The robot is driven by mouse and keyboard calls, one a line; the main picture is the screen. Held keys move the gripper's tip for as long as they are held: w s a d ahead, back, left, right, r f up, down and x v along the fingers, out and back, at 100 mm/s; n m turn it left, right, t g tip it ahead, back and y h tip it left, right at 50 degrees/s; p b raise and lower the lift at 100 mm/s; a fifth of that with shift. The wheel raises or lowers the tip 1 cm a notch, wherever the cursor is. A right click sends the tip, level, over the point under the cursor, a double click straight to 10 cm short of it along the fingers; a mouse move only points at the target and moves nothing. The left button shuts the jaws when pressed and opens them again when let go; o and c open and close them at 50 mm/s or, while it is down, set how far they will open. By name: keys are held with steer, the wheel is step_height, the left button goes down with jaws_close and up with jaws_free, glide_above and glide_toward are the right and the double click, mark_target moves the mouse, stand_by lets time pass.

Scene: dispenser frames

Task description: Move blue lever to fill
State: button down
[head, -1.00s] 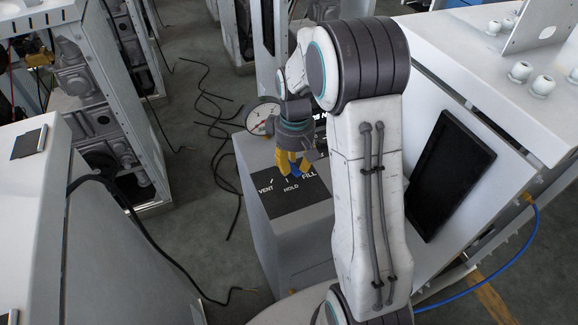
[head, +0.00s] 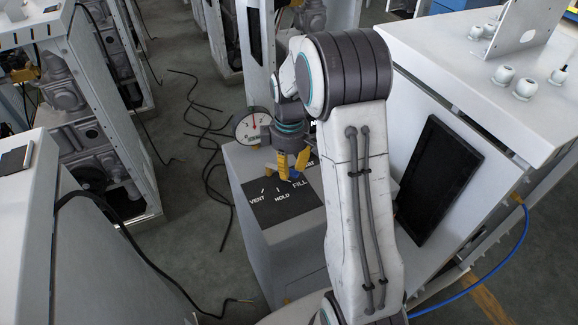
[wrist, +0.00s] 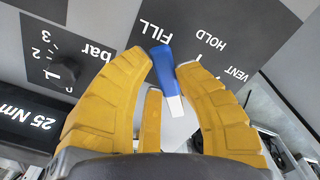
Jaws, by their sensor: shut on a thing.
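The blue lever (wrist: 164,64) lies between my yellow fingers in the wrist view, its blue end pointing toward the FILL label (wrist: 157,32). A white part shows at its near end. In the head view only a bit of the lever (head: 297,177) shows below my fingers, close to FILL. My gripper (head: 290,168) is shut on the lever above the black panel (head: 268,212); its fingers also fill the middle of the wrist view (wrist: 170,85). VENT and HOLD lie to the left of FILL in the head view. The lever's pivot is hard to make out.
A round gauge (head: 252,125) with a red needle pointing about upward stands behind the panel. A small knob (wrist: 62,72) with a bar scale is at left in the wrist view. A white cabinet with a dark screen (head: 439,178) stands right. Cables lie on the floor.

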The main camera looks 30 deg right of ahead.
steer(key=shift+s+f, duration=0.1)
steer(key=c, duration=0.9)
jaws_free()
step_height(320, 180, up, 12)
steer(key=shift+r, duration=0.1)
stand_by(0.5)
